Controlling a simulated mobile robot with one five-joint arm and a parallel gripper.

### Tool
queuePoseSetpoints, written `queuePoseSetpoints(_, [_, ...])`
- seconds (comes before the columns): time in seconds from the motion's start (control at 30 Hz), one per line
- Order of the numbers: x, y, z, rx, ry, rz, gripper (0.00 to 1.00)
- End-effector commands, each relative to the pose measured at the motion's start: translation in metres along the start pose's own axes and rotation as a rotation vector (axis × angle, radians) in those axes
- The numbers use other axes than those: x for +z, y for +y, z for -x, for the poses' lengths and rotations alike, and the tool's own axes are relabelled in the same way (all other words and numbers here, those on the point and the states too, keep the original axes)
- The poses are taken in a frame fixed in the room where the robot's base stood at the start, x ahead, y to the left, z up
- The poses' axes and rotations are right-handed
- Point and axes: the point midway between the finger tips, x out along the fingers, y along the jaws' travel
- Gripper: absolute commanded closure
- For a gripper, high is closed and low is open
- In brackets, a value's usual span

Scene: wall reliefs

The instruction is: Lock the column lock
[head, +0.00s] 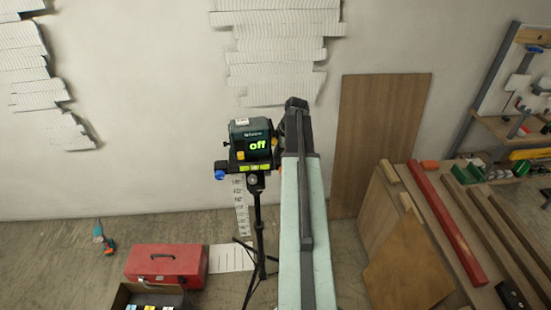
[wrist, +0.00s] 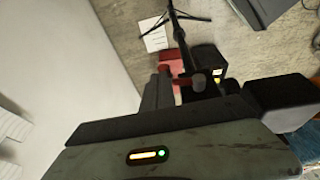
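A dark device with a green "off" display (head: 258,145) stands on a black tripod (head: 258,225) near the wall. A blue knob (head: 219,174) sticks out left below it, beside a yellow-green level strip. The tripod column (wrist: 172,25) runs down the wrist view to a dark round knob or clamp (wrist: 198,82); I cannot tell whether this is the column lock. My gripper (wrist: 212,95) shows as two dark blocks set apart, with that dark part in the gap and no clear contact. In the head view my arm largely hides my gripper, right beside the device.
A red toolbox (head: 165,265) and an open dark box (head: 148,296) stand on the floor at left. A wooden board (head: 380,140) leans on the wall. A workbench with a red beam (head: 448,220) fills the right. White ribbed reliefs (head: 275,50) hang on the wall.

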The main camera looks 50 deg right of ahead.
Motion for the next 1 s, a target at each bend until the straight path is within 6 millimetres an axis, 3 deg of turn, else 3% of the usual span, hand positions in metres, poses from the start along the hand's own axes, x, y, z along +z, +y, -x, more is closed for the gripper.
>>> queuePoseSetpoints(0.5, [0.007,0.006,-0.025,0.000,0.000,0.000,1.00])
queuePoseSetpoints(1.0, [0.008,0.006,-0.028,0.000,0.000,0.000,1.00])
